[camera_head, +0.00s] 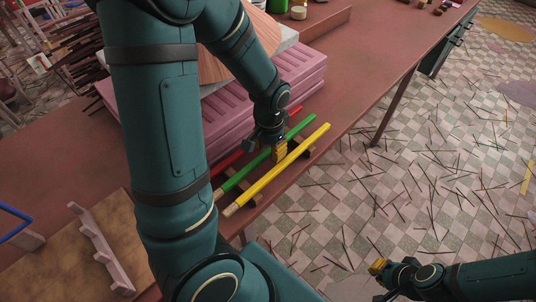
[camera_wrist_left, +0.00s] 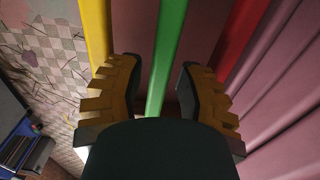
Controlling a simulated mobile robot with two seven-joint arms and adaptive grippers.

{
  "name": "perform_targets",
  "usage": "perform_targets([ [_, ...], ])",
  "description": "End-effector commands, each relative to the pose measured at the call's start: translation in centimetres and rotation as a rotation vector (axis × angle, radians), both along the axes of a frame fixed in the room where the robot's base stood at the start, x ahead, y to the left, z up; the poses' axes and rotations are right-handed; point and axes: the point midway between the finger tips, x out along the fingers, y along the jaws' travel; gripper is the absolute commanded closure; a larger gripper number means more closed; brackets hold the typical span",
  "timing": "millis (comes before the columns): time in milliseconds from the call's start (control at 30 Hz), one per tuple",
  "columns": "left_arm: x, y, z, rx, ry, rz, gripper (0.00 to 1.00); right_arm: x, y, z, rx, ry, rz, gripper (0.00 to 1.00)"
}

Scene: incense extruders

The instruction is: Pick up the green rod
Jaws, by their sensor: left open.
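The green rod (camera_head: 238,180) lies between a yellow rod (camera_head: 262,184) and a red rod (camera_head: 228,163), roughly parallel to both, near the table's edge. My left gripper (camera_head: 278,152) is over the rods and hides part of the green one. In the left wrist view my left gripper (camera_wrist_left: 160,72) is open, and the green rod (camera_wrist_left: 170,40) runs between its two fingers with gaps on both sides. The yellow rod (camera_wrist_left: 95,35) is by the left finger and the red rod (camera_wrist_left: 240,40) is beyond the right finger. My right gripper (camera_head: 377,267) is over the floor, far from the rods.
Pink ridged slabs (camera_head: 305,80) are stacked just behind the rods. A board with a notched wooden rack (camera_head: 98,243) lies at the lower left of the reddish table (camera_head: 375,55). Thin dark sticks litter the checkered floor (camera_head: 440,150).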

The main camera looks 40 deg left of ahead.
Motion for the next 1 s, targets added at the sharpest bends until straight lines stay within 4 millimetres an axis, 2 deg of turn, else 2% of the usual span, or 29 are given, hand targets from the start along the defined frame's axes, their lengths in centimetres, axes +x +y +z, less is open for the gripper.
perform_targets([
  [67,0.0,0.0,-0.5,0.000,0.002,0.000,0.64,0.0,0.0,-0.2,0.000,-0.001,0.000,1.00],
  [267,0.0,0.0,-0.5,0.000,0.000,0.000,0.64,0.1,0.0,-0.1,0.000,-0.002,-0.001,1.00],
  [300,0.0,0.0,-0.5,0.000,0.000,0.000,0.61,0.1,0.0,-0.1,0.000,-0.002,-0.001,1.00],
  [367,0.0,0.0,-0.5,0.000,0.000,0.000,0.82,0.1,0.0,-0.1,0.000,-0.002,-0.001,1.00],
  [400,0.0,0.0,-0.5,0.000,0.000,0.000,0.96,0.1,0.0,-0.1,0.000,-0.002,-0.001,1.00],
  [433,0.0,0.0,-0.5,0.000,0.000,0.000,1.00,0.1,0.0,-0.1,0.000,-0.002,-0.001,1.00],
  [833,0.0,0.0,-0.5,0.000,0.000,0.000,1.00,0.1,0.0,-0.1,0.000,-0.002,-0.001,1.00],
  [1000,0.1,0.0,1.2,0.000,-0.004,0.001,1.00,0.0,0.0,0.5,0.000,0.001,0.000,1.00],
])
